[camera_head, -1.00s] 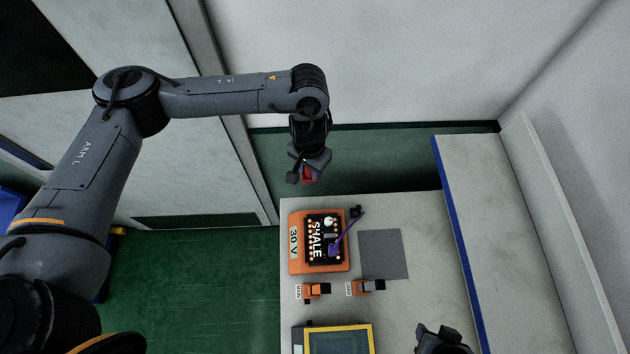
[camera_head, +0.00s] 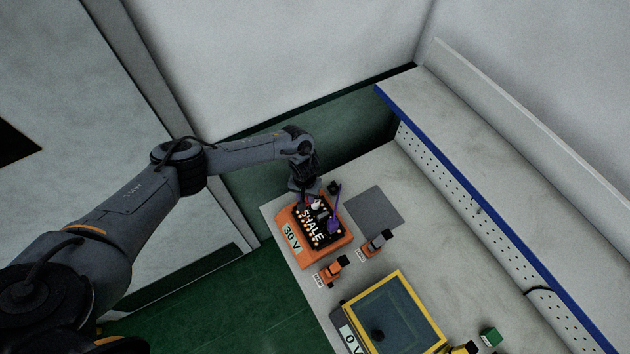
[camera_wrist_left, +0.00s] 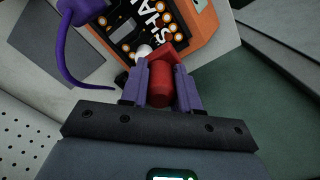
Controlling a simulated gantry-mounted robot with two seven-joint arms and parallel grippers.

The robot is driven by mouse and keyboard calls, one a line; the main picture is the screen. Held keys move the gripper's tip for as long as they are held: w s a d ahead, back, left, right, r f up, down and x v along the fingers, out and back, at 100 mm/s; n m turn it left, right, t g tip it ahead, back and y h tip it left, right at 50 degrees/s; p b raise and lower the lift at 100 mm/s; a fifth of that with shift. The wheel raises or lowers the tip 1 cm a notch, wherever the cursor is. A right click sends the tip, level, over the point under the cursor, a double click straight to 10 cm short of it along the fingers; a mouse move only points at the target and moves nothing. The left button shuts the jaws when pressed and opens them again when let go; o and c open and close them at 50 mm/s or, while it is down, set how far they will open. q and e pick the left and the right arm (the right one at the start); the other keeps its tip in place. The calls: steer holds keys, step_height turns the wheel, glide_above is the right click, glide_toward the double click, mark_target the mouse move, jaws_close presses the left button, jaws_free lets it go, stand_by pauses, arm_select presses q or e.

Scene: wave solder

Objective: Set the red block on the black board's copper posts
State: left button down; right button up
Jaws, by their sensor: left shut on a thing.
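The black board (camera_head: 306,230), lettered SHALE and dotted with copper posts, lies on an orange base (camera_head: 291,240) marked 30 V. My left gripper (camera_head: 308,190) is at the board's far edge in the head view. In the left wrist view its two fingers are shut on the red block (camera_wrist_left: 160,84), which has a rounded body and a wider red part at its far end. The black board (camera_wrist_left: 124,38) is just beyond the block in that view. I cannot tell whether the block touches the posts. My right gripper is not in view.
A purple part with a curved tail (camera_head: 334,223) stands at the board's right side. A grey mat (camera_head: 375,208), two orange-and-black clamp-like items (camera_head: 331,271) and a yellow-framed panel (camera_head: 392,312) are nearby. A blue-edged shelf (camera_head: 480,150) runs along the right.

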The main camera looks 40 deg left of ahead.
arm_select(q)
steer(key=shift+s+f, duration=0.65)
steer(key=shift+f, duration=0.05)
steer(key=shift+s+r+p, duration=0.1)
steer(key=shift+p, duration=0.25)
steer(key=shift+d+f, duration=0.1)
steer(key=shift+f, duration=0.2)
steer(key=b, duration=0.3)
glide_above(305, 216)
step_height(305, 216, down, 5)
steer(key=shift+r, duration=0.2)
steer(key=shift+f+b, duration=0.5)
